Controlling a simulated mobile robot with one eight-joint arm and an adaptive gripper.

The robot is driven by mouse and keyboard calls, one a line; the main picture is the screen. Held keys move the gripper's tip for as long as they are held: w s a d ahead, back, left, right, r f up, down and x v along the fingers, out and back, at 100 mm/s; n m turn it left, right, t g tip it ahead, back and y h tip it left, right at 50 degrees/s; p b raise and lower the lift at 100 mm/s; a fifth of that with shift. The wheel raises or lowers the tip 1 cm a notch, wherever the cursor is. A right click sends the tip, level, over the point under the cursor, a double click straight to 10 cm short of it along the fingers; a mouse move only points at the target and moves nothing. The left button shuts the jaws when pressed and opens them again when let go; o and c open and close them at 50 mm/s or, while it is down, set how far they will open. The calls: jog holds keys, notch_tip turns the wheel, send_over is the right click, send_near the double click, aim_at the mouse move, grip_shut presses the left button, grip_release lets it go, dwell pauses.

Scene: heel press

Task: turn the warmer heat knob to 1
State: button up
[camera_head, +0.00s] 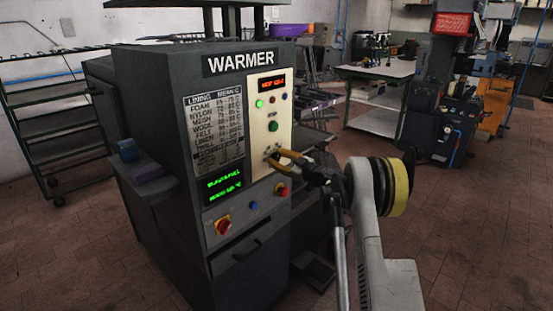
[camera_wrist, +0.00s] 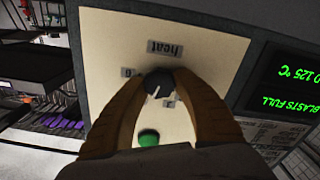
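The warmer (camera_head: 235,150) is a dark grey cabinet with a cream control panel (camera_head: 265,105). The black heat knob (camera_wrist: 159,84) has a white pointer line and sits under an upside-down "heat" label (camera_wrist: 165,47) in the wrist view. A small label with "0" (camera_wrist: 154,72) is beside the knob, and another small label (camera_wrist: 128,72) is to its left, too blurred to read. My gripper (camera_wrist: 161,82) has its two brown fingertips against either side of the knob. In the head view my gripper (camera_head: 272,157) is at the panel's lower part and hides the knob.
The panel has a green button (camera_head: 273,127), a lit green lamp (camera_head: 259,104) and a red display (camera_head: 271,85). A shelf rack (camera_head: 50,130) stands at left, a workbench (camera_head: 380,70) behind.

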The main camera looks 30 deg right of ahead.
jog(key=shift+n, duration=0.3)
jog(key=n, duration=0.4)
jog(key=shift+a+n, duration=0.1)
jog(key=shift+n, duration=0.2)
jog(key=n, duration=0.5)
jog(key=shift+p, duration=0.3)
jog(key=n, duration=0.5)
jog(key=shift+f+n, duration=0.15)
jog(key=shift+n, duration=0.25)
jog(key=n, duration=0.5)
jog(key=shift+n, duration=0.3)
jog(key=o, duration=1.2)
